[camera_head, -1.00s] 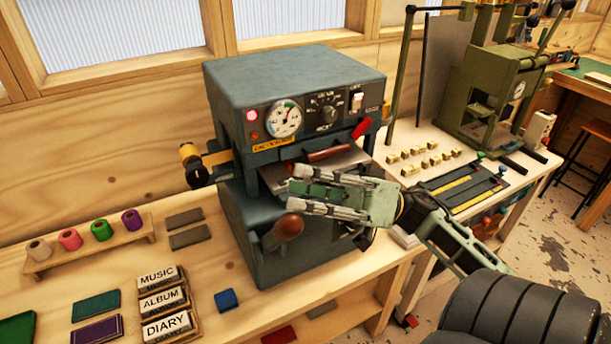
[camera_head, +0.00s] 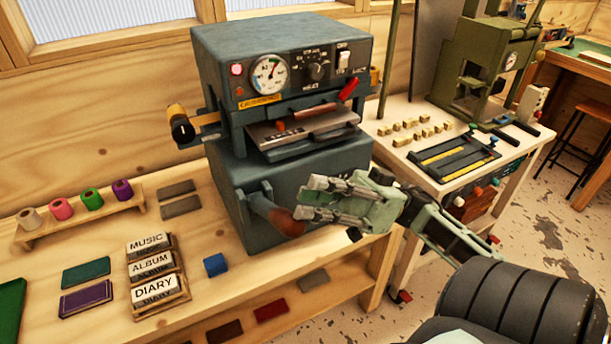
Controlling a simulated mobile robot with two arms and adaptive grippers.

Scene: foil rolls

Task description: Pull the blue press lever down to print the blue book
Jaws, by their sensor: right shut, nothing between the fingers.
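The blue-grey press (camera_head: 290,60) stands on the wooden bench, with a dial, a knob and switches on its upper front. Its lever (camera_head: 260,203) juts from the lower front and slopes down towards me, ending in a brown wooden grip (camera_head: 288,223). My right gripper (camera_head: 304,198) is shut and empty, just above and right of the grip, overlapping it in the picture; I cannot tell whether they touch. A flat dark piece (camera_head: 275,137) lies in the press opening; I cannot tell if it is the blue book. My left gripper is not in view.
Label blocks (camera_head: 153,287), a small blue block (camera_head: 215,264), coloured spools (camera_head: 91,199) and flat covers (camera_head: 86,272) lie left of the press. A green press (camera_head: 490,50) stands on a white-topped table at right, with small brass-coloured blocks (camera_head: 408,124).

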